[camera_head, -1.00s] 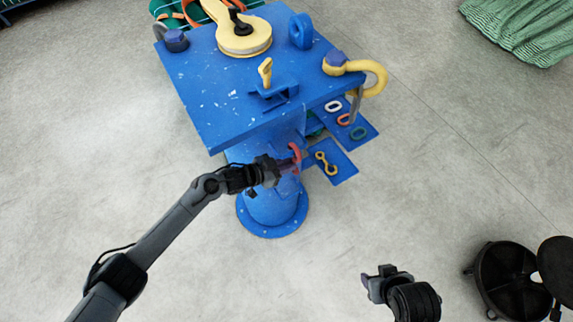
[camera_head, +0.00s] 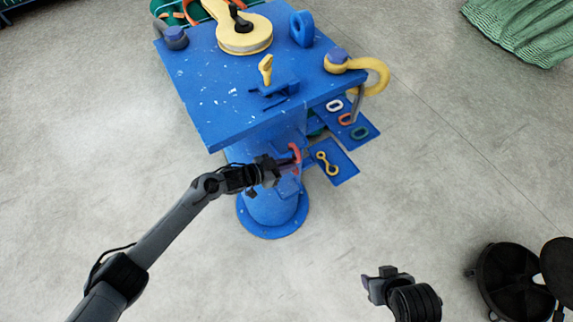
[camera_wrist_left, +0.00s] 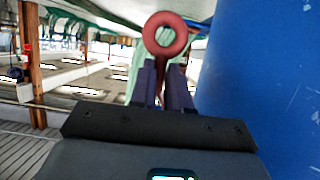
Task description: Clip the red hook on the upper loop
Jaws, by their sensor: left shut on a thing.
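The red hook (camera_head: 296,153) is at the front of the blue pedestal column, below the table top. My left gripper (camera_head: 284,166) is shut on it. In the left wrist view, the hook's round red eye (camera_wrist_left: 165,34) stands up beyond the closed fingers (camera_wrist_left: 163,84); the rest is mostly hidden. A blue loop (camera_head: 301,29) stands upright on the table top, well above and apart from the hook. I cannot tell whether it is the upper loop. My right gripper (camera_head: 382,279) is low at the right, away from the table; its jaw opening is unclear.
The blue table (camera_head: 215,90) overhangs the column. It carries a yellow pulley block (camera_head: 244,38) and a yellow hook (camera_head: 372,78) at its right edge. Lower blue plates (camera_head: 335,168) hold several small links. A black wheeled stool (camera_head: 510,282) stands at bottom right.

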